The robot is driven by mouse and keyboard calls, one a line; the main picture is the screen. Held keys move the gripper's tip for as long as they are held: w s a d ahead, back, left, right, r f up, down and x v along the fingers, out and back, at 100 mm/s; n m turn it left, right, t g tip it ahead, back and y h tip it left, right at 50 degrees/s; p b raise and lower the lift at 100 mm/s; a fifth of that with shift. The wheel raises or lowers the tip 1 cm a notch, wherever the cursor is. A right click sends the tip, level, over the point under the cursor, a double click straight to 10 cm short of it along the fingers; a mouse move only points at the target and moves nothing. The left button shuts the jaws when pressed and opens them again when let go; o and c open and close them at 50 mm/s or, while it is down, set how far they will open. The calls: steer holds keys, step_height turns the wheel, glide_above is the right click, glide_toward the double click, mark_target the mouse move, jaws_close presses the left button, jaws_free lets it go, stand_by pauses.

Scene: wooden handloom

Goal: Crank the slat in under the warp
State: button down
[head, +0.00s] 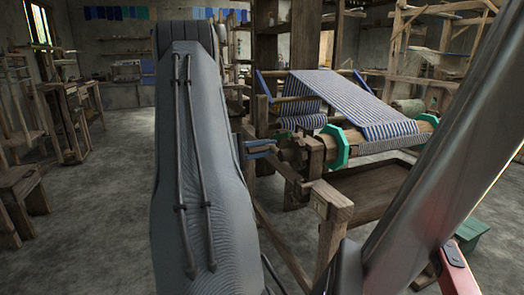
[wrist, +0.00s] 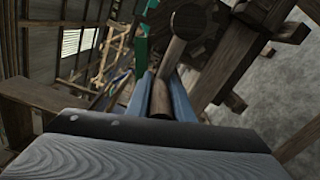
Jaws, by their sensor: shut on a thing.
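The blue-and-white striped warp (head: 345,97) stretches down over the wooden beam (head: 385,142) of the loom, between two green end flanges. My gripper (head: 260,148), with blue fingers, is beside the left end of this beam, partly hidden by my own arm. In the wrist view, my gripper (wrist: 161,88) is shut on a round wooden crank handle (wrist: 160,101), one finger on each side of it. Beyond the fingertips, a wooden rod and a dark round wooden end of the beam show.
A wooden post of the loom frame (head: 333,215) stands near, right of my arm. A brown wooden panel (head: 370,187) lies below the beam. A stool (head: 22,188) stands at the left. The grey floor (head: 110,225) between stool and arm is clear.

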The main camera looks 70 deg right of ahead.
steer(key=shift+r, duration=0.5)
steer(key=c, duration=1.6)
jaws_free()
steer(key=shift+a, duration=0.1)
steer(key=shift+o, duration=0.2)
steer(key=shift+f, duration=0.1)
steer(key=v, duration=0.7)
steer(key=shift+w+a, duration=0.25)
